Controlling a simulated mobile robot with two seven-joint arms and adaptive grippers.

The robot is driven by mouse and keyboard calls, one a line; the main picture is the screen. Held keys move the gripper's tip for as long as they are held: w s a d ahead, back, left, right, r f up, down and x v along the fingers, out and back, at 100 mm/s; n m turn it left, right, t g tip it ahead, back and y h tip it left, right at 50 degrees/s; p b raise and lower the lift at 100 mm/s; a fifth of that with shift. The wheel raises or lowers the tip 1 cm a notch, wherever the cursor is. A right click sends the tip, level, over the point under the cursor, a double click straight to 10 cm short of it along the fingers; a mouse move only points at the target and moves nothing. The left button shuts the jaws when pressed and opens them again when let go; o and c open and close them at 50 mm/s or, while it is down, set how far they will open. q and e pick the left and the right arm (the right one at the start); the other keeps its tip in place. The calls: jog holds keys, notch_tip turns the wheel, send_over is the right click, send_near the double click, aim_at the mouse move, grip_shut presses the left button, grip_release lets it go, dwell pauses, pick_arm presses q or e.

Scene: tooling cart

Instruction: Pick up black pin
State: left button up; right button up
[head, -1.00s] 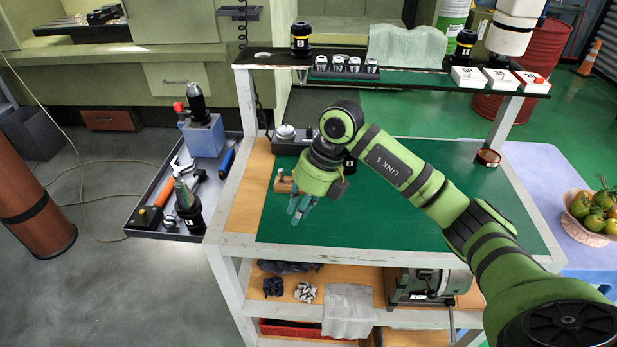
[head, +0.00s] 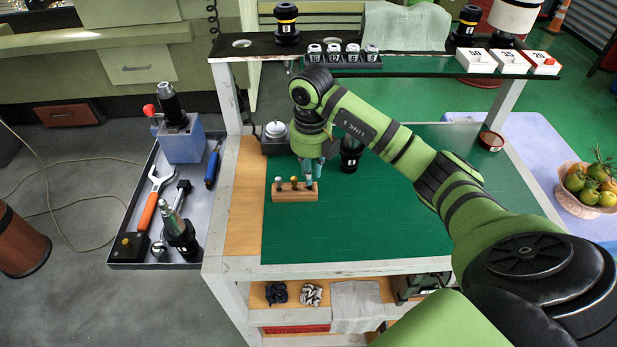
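A small wooden block (head: 296,195) with upright pins stands on the green mat at the left of the cart's top. I cannot make out a black pin; the fingers cover that spot. The fingers look close together, but whether they are shut on anything is not clear. My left gripper is not in view.
A black tool holder (head: 350,155) stands just right of the gripper, and a grey device with a round knob (head: 276,131) behind. The shelf (head: 420,73) crosses above the back. A side tray (head: 133,243) holds tools. The mat's (head: 400,215) front and middle are clear.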

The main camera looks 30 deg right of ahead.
notch_tip(320, 180, down, 3)
jog(key=shift+w+f, duration=0.1)
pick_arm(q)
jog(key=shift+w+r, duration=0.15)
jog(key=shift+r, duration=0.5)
pick_arm(e)
grip_shut()
jog(key=shift+r, duration=0.55)
jog(key=r+b, duration=0.1)
jog(key=r, duration=0.2)
jog(key=shift+s+a+r+b, duration=0.1)
jog(key=shift+s+r+b, duration=0.05)
jog(key=shift+s+b, duration=0.25)
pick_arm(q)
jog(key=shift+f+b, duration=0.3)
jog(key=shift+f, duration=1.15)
pick_arm(e)
jog(key=s+a+r, duration=0.3)
jog(key=s+r, duration=0.3)
jog(key=s, duration=0.4)
jog(key=shift+s+a+r, duration=0.15)
jog(key=shift+s+r, duration=0.05)
jog(key=shift+r, duration=0.15)
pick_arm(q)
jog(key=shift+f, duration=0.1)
